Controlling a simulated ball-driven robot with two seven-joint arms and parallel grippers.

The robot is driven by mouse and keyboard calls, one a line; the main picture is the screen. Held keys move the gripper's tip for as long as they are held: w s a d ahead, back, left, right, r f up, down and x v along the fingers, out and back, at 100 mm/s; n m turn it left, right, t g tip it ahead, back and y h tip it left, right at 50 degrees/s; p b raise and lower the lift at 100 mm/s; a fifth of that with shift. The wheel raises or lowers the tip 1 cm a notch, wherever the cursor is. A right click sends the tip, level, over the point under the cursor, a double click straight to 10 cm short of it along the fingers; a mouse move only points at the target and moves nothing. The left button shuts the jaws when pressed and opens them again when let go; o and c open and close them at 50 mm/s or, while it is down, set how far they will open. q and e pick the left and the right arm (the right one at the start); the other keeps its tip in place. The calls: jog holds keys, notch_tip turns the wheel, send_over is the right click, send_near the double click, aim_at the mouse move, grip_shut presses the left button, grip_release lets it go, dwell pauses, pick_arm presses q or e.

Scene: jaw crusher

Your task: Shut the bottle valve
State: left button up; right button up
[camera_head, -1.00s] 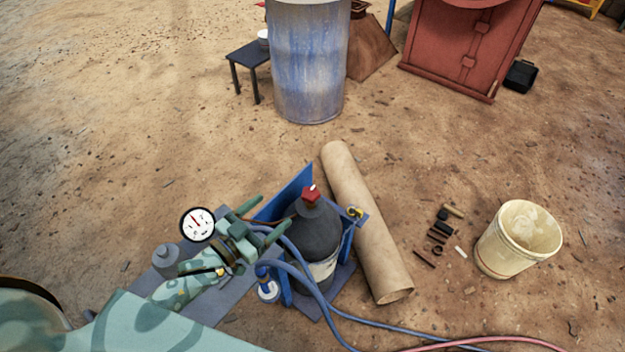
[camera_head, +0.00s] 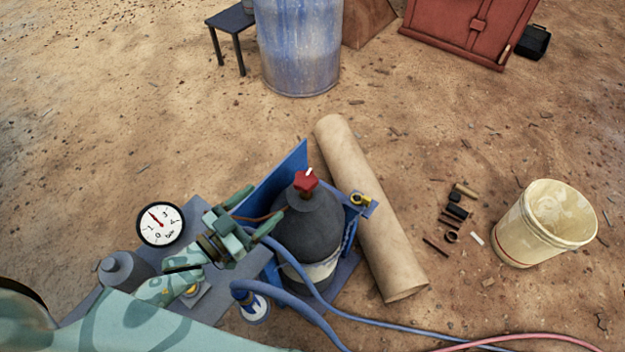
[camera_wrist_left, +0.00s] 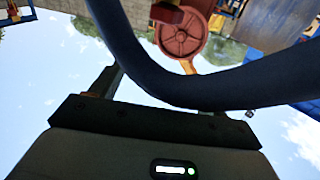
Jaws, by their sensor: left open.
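The dark grey gas bottle (camera_head: 309,228) stands upright in a blue stand, with a red valve knob (camera_head: 305,181) on its top. My left gripper (camera_head: 258,212) is open just left of the bottle. Its fingers point toward the bottle and are apart from the red knob. In the left wrist view a thick dark hose (camera_wrist_left: 160,75) crosses close in front of the gripper's fingers. My right gripper is in neither current view.
A round pressure gauge (camera_head: 160,224) is left of my gripper. Blue hoses (camera_head: 300,280) loop around the bottle's front. A cardboard tube (camera_head: 372,210) lies right of the stand. A cream bucket (camera_head: 545,225) and small loose parts are farther right.

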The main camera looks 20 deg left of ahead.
pick_arm(q)
notch_tip(320, 180, down, 5)
jog(key=b, duration=0.6)
send_near(314, 173)
jog(key=x, duration=0.5)
jog(key=f+x, duration=0.1)
jog(key=x, duration=0.2)
jog(key=shift+w+a+f, duration=0.1)
jog(key=shift+w, duration=0.7)
pick_arm(e)
notch_tip(314, 173, down, 7)
jog(key=s, duration=0.3)
jog(key=shift+a+g, duration=0.15)
jog(key=shift+g, duration=0.25)
jog(key=shift+r, duration=0.15)
pick_arm(q)
jog(key=c, duration=1)
